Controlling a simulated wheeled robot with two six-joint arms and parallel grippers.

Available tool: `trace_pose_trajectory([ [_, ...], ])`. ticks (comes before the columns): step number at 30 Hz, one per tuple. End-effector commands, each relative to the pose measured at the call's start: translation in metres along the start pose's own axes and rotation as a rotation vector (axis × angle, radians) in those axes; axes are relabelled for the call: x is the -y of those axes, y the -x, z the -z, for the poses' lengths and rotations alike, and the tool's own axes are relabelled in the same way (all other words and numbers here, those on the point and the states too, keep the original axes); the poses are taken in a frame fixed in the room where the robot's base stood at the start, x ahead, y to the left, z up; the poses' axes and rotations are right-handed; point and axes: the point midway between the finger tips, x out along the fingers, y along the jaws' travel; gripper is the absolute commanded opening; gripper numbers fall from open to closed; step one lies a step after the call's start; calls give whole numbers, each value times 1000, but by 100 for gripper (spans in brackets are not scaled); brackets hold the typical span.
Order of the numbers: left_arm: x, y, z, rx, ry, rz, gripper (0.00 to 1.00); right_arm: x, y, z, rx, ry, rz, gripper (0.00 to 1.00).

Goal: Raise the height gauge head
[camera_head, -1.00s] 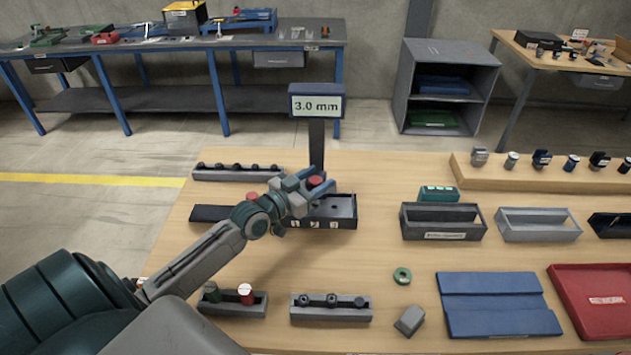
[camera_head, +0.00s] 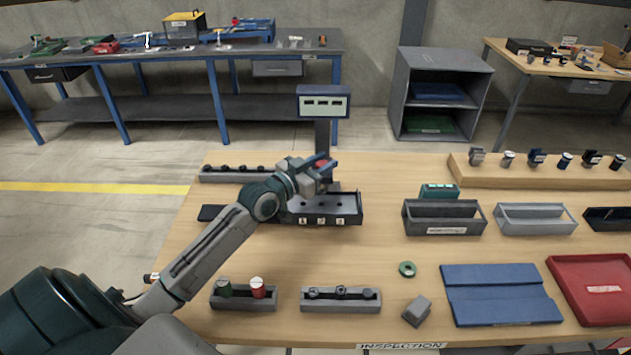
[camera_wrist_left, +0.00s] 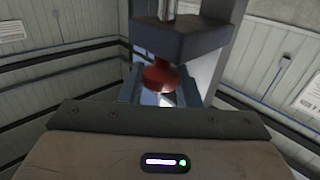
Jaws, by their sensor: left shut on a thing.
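The height gauge (camera_head: 322,132) stands at the back of the wooden table, a dark column with a display (camera_head: 324,103) on top. The display shows dashes. My left gripper (camera_head: 322,165) reaches the column from the left, with its blue fingers above the gauge's dark base tray (camera_head: 345,206). It is shut on the red knob (camera_wrist_left: 160,76) under the dark gauge head (camera_wrist_left: 180,40), which shows in the left wrist view. In the head view the gripper mostly hides the head and knob. My right gripper is in neither view.
A rack of dark pieces (camera_head: 225,174) lies left of the gauge. Grey bins (camera_head: 535,224), a blue mat (camera_head: 500,296), a red tray (camera_head: 590,307) and a green ring (camera_head: 407,269) lie to the right. Two small racks (camera_head: 341,306) stand in front. Bare wood lies between.

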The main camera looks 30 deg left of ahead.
Motion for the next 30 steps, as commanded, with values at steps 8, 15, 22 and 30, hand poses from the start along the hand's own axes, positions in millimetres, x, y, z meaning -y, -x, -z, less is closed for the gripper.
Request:
trace_pose_trajectory([
  [8, -1, 2, 19, -7, -3, -2, 0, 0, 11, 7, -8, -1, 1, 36],
  [15, -1, 1, 19, -9, -4, -2, 43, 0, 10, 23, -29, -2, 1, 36],
  [22, -1, 2, 17, -4, -2, -2, 50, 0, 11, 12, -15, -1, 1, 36],
  [30, 0, 15, 15, 0, -6, 0, 50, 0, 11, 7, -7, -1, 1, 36],
])
